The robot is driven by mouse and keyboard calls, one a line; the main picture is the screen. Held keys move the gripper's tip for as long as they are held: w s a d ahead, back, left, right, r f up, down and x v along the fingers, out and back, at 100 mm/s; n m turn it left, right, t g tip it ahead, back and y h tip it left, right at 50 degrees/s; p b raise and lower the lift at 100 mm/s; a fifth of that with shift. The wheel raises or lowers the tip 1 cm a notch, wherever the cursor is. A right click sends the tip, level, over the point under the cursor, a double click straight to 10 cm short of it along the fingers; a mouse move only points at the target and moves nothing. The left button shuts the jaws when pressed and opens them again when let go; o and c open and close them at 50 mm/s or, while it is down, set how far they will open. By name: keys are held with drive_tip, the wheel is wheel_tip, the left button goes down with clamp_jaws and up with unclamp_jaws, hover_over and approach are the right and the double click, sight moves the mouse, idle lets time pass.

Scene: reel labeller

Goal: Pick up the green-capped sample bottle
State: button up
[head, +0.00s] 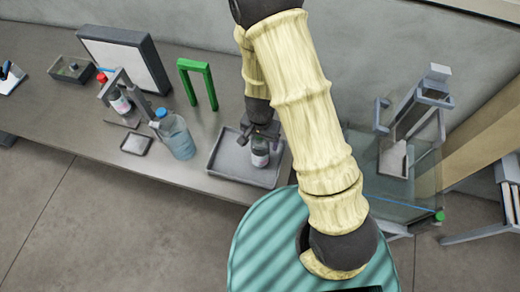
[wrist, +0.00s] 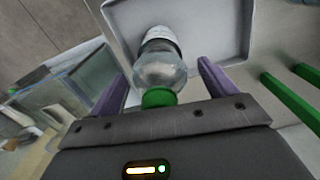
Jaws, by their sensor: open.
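The green-capped sample bottle is clear with a white label; it shows in the wrist view (wrist: 161,70), its green cap (wrist: 158,98) towards my palm. In the head view the bottle (head: 260,155) stands in a grey tray (head: 222,160), its top hidden by my gripper. My gripper (head: 261,136) is above the bottle with its jaws open. In the wrist view its two purple fingers (wrist: 164,76) lie on either side of the bottle, with visible gaps on both sides.
A green arch (head: 200,82) stands behind. A clear-walled enclosure (head: 402,185) is to the right.

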drive_tip(key=shift+c, duration=0.3)
clamp_jaws()
idle(0.3)
drive_tip(key=shift+r, duration=0.1)
wheel_tip(320, 180, up, 10)
idle(0.5)
idle(0.5)
